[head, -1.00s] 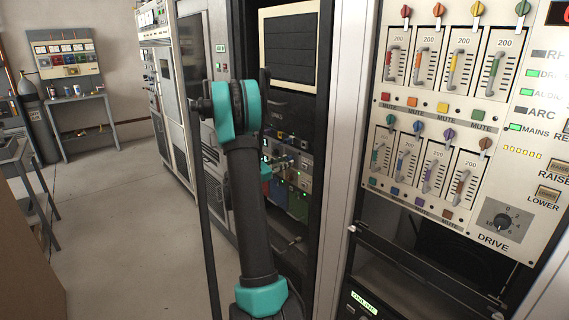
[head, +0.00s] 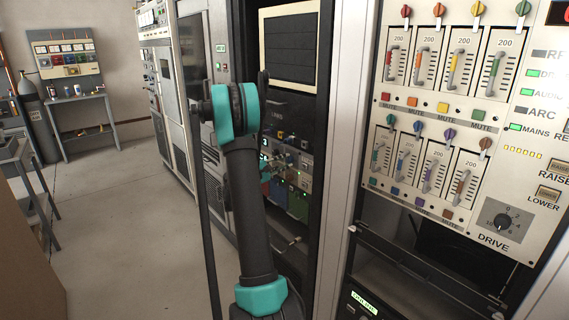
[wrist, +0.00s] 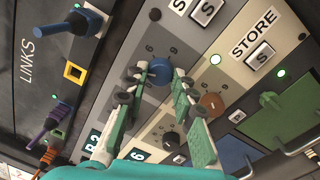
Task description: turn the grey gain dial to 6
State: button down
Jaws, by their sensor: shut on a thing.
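In the wrist view, my gripper (wrist: 161,74) reaches up the panel with its two green-padded fingers either side of a blue dial (wrist: 160,71) on a grey strip. The fingertips close on this dial and partly cover its scale. A black dial (wrist: 172,140) sits lower, between the fingers, and a brown dial (wrist: 212,103) sits to the right of the right finger. No knob looks plainly grey, and I cannot read a gain label or the pointer's setting. In the head view my arm hides most of the gripper and these dials.
A LINKS panel with a blue-handled plug (wrist: 82,20) and a purple plug (wrist: 55,115) is left of the fingers. A green block (wrist: 275,112) is at right.

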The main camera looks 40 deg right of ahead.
jog(key=m, duration=0.5)
jog(key=shift+m+g, duration=0.4)
jog(key=shift+m, duration=2.3)
jog(key=c, duration=1.2)
grip_release()
jog(key=a, duration=1.2)
jog(key=shift+s+f, duration=0.25)
